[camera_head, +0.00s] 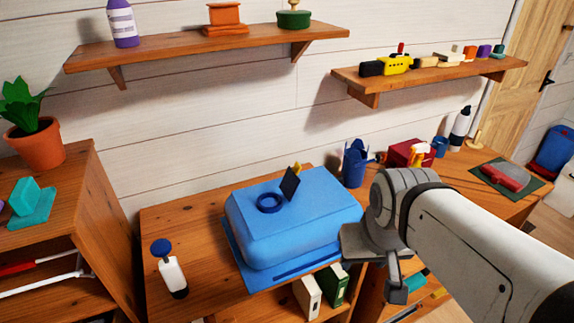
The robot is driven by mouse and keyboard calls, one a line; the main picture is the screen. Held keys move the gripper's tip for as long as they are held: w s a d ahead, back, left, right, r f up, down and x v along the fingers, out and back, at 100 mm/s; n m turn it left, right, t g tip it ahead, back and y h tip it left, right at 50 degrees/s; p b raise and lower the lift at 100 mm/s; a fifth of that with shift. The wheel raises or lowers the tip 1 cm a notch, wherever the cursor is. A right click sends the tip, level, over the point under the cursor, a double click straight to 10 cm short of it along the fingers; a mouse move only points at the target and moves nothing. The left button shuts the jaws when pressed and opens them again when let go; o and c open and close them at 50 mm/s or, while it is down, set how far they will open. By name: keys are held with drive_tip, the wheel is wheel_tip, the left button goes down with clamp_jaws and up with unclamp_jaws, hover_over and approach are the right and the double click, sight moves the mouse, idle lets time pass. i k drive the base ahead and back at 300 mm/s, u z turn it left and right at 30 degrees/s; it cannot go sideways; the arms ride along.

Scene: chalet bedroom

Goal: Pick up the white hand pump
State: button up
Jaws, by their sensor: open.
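A small white bottle-shaped object with a blue round top and a dark base, which looks like the white hand pump (172,275), stands at the front left of the wooden desk (170,220). It is left of the blue box and apart from it. My gripper (372,272) is open, in front of the desk's middle, to the right of the blue box. No object shows between its fingers. It is well to the right of the pump and does not touch it.
A large blue box (295,225) with a ring and a dark piece on top fills the desk's middle. White and green binders (310,297) stand below it. A blue cup (355,165) and a red box (408,153) stand behind my arm. The desk left of the pump is clear.

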sight(172, 274)
drive_tip(key=u, duration=0.35)
drive_tip(key=i, duration=0.3)
drive_tip(key=u, duration=1.3)
drive_tip(key=k, duration=0.55)
drive_tip(key=u, duration=0.15)
